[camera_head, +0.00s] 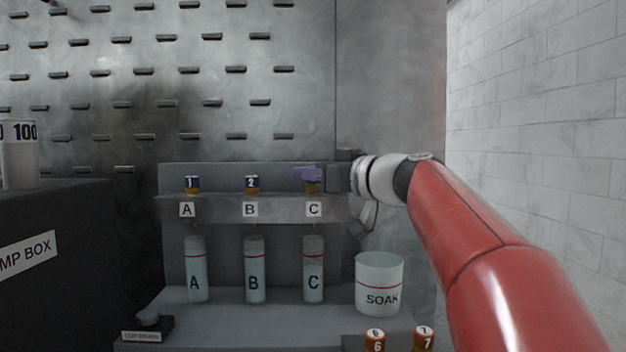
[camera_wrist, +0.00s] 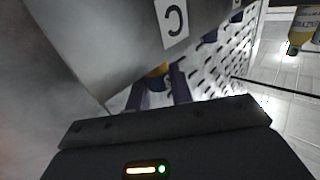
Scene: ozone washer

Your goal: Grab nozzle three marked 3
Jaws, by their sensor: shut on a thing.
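My gripper (camera_head: 308,173) reaches in from the right to the rack's C place, its purple fingers shut on the top of a nozzle (camera_head: 313,188). The nozzle is orange-brown and sits upright in the rack above the label C. The fingers cover its top, so its number is hidden. In the wrist view the two purple fingers (camera_wrist: 161,90) lie on either side of the nozzle's yellow-orange body (camera_wrist: 158,70), below the C label. Nozzle 1 (camera_head: 192,184) and nozzle 2 (camera_head: 252,184) stand in the rack at A and B.
Bottles A (camera_head: 195,270), B (camera_head: 255,270) and C (camera_head: 313,272) stand below the rack (camera_head: 222,208). The SOAK cup (camera_head: 379,280) is right of bottle C. Nozzles 6 (camera_head: 375,342) and 7 (camera_head: 423,338) are in front. A dark box (camera_head: 60,220) stands at left.

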